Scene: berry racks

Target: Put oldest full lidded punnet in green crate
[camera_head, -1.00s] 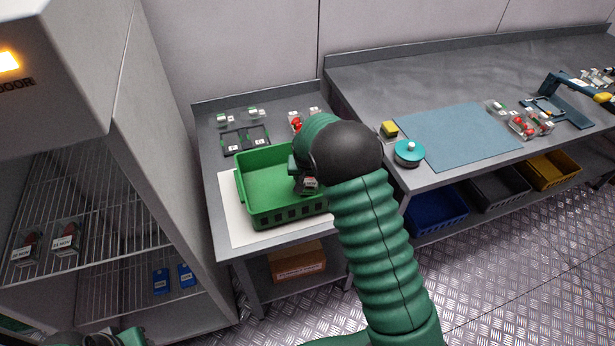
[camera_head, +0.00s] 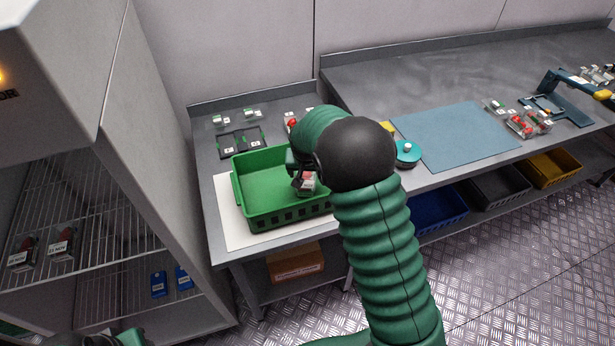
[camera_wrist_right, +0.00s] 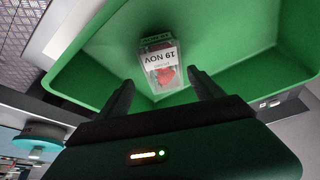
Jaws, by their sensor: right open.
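The green crate (camera_head: 240,190) stands on a white mat on the left table. A lidded punnet (camera_head: 307,183) with red fruit is at the crate's right end. In the right wrist view this punnet (camera_wrist_right: 160,64) lies inside the crate (camera_wrist_right: 225,45), its label reading 19 NOV. My right gripper (camera_wrist_right: 158,88) is open, its two dark fingers apart on either side of the punnet's near end, and the punnet appears free of them. In the head view my right arm covers most of the right gripper (camera_head: 300,165). Part of my left arm shows at the bottom left; its jaws cannot be made out.
Two labelled punnets (camera_head: 60,247) sit on a wire shelf in the open cabinet at left, with blue boxes (camera_head: 170,282) below. More punnets (camera_head: 292,120) stand behind the crate. A teal round tool (camera_head: 408,155) and a blue mat (camera_head: 460,137) lie on the right table.

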